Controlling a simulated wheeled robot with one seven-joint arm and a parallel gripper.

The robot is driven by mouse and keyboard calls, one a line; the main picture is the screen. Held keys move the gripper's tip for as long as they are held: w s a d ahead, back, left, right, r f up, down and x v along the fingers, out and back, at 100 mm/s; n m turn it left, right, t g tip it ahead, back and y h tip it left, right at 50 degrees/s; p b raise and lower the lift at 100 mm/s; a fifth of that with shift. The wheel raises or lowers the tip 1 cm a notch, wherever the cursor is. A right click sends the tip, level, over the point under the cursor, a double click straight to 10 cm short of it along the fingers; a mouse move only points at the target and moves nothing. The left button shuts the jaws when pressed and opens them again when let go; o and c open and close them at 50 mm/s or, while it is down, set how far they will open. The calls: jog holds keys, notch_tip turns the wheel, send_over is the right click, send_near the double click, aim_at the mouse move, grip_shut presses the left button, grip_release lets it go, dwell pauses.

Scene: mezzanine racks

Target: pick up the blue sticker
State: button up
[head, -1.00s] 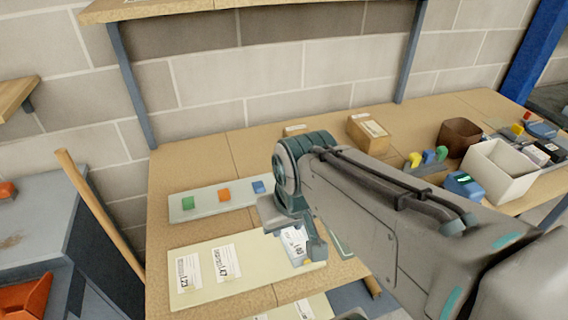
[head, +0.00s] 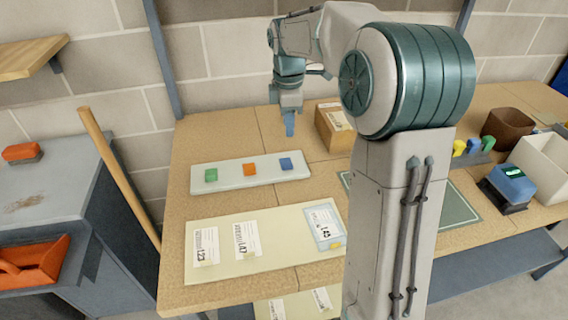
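My gripper (head: 289,130) points down over the bench, just behind the strip in the picture and apart from the blue sticker. Its fingers appear as one narrow blue-grey shape, so I cannot tell whether they are open or shut.
A cream board (head: 285,262) with several white labels lies in front of the strip. A cardboard box (head: 331,127) stands right of my gripper. A brown bin (head: 508,130), a white bin (head: 545,165) and a blue device (head: 511,184) stand at the right. My arm covers part of the bench.

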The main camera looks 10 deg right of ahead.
aim_at(286, 169)
jog(key=shift+n, duration=0.6)
jog(key=f, duration=0.5)
jog(key=w+f, duration=0.1)
jog(key=f, duration=0.9)
jog(key=shift+w+p, duration=0.3)
jog(key=shift+w, duration=0.05)
jog(key=shift+r, duration=0.1)
grip_shut()
